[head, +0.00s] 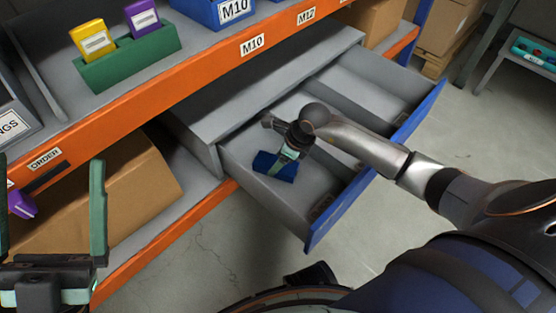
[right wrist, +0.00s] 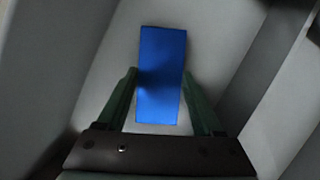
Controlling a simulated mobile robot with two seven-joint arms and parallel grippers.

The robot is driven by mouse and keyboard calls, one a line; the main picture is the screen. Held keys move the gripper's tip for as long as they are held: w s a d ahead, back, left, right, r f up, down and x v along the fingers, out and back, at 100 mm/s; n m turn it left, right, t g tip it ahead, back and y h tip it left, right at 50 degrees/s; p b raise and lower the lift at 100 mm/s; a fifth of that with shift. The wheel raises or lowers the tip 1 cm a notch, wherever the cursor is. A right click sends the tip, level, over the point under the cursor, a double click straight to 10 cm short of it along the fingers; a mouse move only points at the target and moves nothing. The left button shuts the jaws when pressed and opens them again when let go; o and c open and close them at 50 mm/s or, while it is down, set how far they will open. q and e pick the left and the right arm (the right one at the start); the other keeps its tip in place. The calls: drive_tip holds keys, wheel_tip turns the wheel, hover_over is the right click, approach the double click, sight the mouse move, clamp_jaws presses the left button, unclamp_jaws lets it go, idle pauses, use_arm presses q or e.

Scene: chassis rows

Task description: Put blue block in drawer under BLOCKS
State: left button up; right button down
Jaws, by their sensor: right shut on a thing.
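The blue block (head: 275,167) is in the large left compartment of the open grey drawer (head: 342,212), which has a blue front. My right gripper (head: 287,157) reaches down into that compartment and is shut on the block. In the right wrist view the blue block (right wrist: 161,75) lies between the two green fingers (right wrist: 160,85), with the pale compartment floor behind it. Whether the block touches the floor is hard to tell. My left gripper (head: 50,185) is open and empty at the lower left. No BLOCKS label is readable.
An orange shelf beam (head: 180,85) with M10 and M12 labels runs above the drawer. A cardboard box (head: 115,190) sits on the lower shelf at left. A green holder (head: 128,62) with yellow and purple items stands above. Drawer dividers and walls surround my right gripper.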

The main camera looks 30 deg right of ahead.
drive_tip(key=shift+c, duration=0.2)
unclamp_jaws()
drive_tip(key=shift+r, duration=0.1)
